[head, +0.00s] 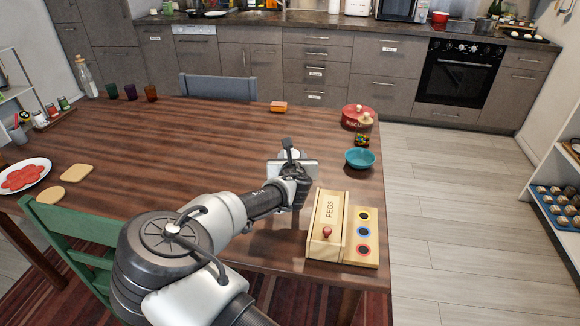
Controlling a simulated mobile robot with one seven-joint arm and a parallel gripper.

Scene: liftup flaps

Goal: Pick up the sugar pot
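No pot marked as sugar can be picked out in the head view; a small pot could be hidden behind my arm and hand. My gripper (292,166) is over the middle right of the brown wooden table (200,150), at the end of my outstretched arm. The hand blocks the view of its fingers, so I cannot tell whether it is open, shut or holding something.
Right of my gripper are a teal bowl (360,159), a jar of coloured pieces (363,137), a red lidded tin (352,118) and a wooden PEGS box (326,226). An orange block (279,106) lies behind. The table's centre-left is clear.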

